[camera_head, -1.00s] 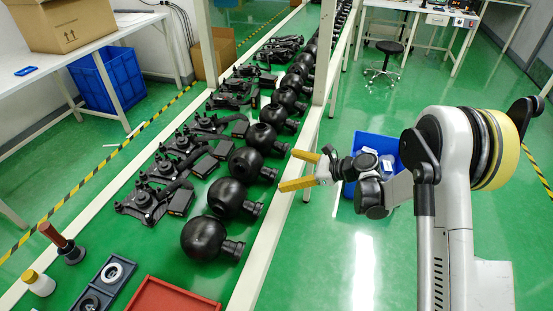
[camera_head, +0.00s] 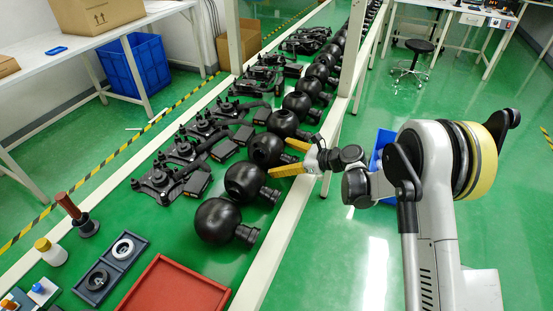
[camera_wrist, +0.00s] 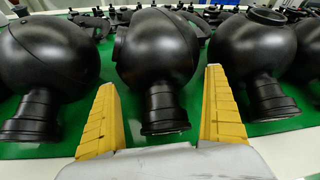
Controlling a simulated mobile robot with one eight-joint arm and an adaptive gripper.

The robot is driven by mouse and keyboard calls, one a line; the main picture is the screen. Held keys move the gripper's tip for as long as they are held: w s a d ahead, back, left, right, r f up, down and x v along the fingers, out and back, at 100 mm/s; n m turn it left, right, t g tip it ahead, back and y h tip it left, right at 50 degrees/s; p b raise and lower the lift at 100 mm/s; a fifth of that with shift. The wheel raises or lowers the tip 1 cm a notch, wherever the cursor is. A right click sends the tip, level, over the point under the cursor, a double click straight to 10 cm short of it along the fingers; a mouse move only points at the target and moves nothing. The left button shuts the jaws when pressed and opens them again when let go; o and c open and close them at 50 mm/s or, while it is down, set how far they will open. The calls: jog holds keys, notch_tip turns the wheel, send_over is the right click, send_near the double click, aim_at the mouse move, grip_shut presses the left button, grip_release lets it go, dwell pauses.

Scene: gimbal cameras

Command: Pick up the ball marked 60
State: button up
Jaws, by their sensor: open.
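Several black balls with short ribbed necks stand in a row on the green bench (camera_head: 215,268); the nearest ball (camera_head: 217,221), second ball (camera_head: 246,182) and third ball (camera_head: 264,149) are at the front. I cannot read a 60 on any ball. My gripper (camera_head: 285,158) is open and empty at the bench's right edge, beside the third ball's neck. In the wrist view, my gripper (camera_wrist: 160,80) has its yellow fingers either side of the middle ball (camera_wrist: 158,48), whose neck points towards me. Other balls flank it on the left (camera_wrist: 45,48) and right (camera_wrist: 245,48).
Black gimbal frames (camera_head: 160,184) line the bench left of the balls. A red tray (camera_head: 177,290) and a dark tray with rings (camera_head: 92,282) lie in front. A white post (camera_head: 343,60) rises beyond my gripper. A blue bin (camera_head: 380,148) is partly behind my arm.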

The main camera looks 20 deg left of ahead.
grip_shut()
jog(key=shift+r, duration=0.15)
